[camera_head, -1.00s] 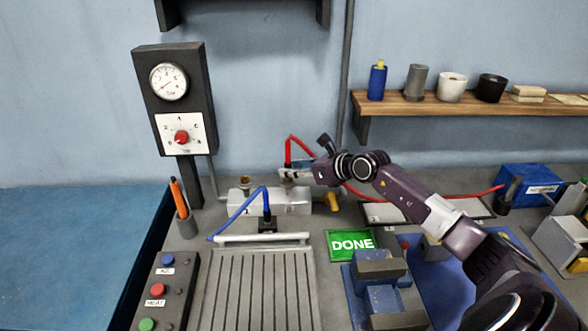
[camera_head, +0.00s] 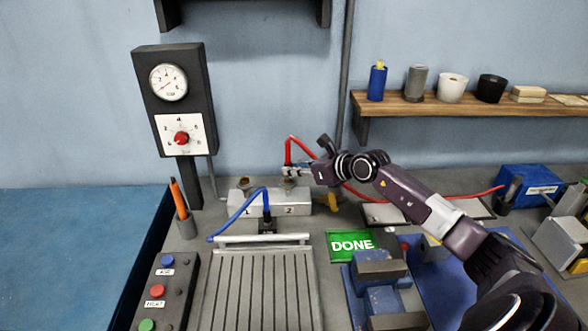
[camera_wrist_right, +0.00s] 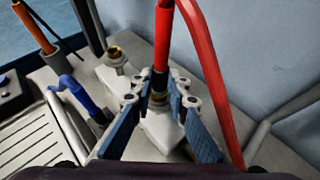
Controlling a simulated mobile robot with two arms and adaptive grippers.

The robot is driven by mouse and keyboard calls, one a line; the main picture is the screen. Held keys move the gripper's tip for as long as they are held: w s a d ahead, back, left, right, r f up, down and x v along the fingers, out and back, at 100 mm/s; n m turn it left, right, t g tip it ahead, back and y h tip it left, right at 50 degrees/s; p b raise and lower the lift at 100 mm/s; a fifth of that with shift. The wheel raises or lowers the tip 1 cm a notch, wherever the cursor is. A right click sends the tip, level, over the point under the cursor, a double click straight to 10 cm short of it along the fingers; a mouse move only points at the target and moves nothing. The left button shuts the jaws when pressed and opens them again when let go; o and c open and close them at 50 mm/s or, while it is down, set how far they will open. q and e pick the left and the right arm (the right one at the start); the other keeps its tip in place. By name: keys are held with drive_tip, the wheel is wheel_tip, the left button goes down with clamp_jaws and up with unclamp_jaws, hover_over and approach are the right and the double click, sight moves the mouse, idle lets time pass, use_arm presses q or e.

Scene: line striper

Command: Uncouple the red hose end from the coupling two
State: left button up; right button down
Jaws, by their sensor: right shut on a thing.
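The red hose end (camera_wrist_right: 162,48) stands upright over coupling two, with a black collar at its lower part. In the head view the red hose (camera_head: 288,153) rises from my right gripper (camera_head: 289,172), then bends down to the right. In the wrist view my right gripper (camera_wrist_right: 160,97) is shut on the hose end, one finger on each side. Brass of coupling two (camera_wrist_right: 158,113) shows between the fingers; they partly hide the joint, so I cannot tell whether the hose end is still seated. Coupling two is on the pale block (camera_head: 303,208) marked 2. My left gripper is not in view.
The blue hose (camera_head: 240,208) arches in front of the block. Bare brass coupling one (camera_wrist_right: 115,52) is beside coupling two. The gauge post (camera_head: 178,100) and pen cup (camera_head: 187,225) stand left.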

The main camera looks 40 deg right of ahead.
drive_tip(key=shift+w+r, duration=0.1)
drive_tip(key=shift+r, duration=0.2)
drive_tip(key=shift+r+p, duration=0.35)
drive_tip(key=shift+r, duration=0.05)
drive_tip(key=shift+r+p, duration=1.25)
drive_tip(key=shift+r, duration=0.65)
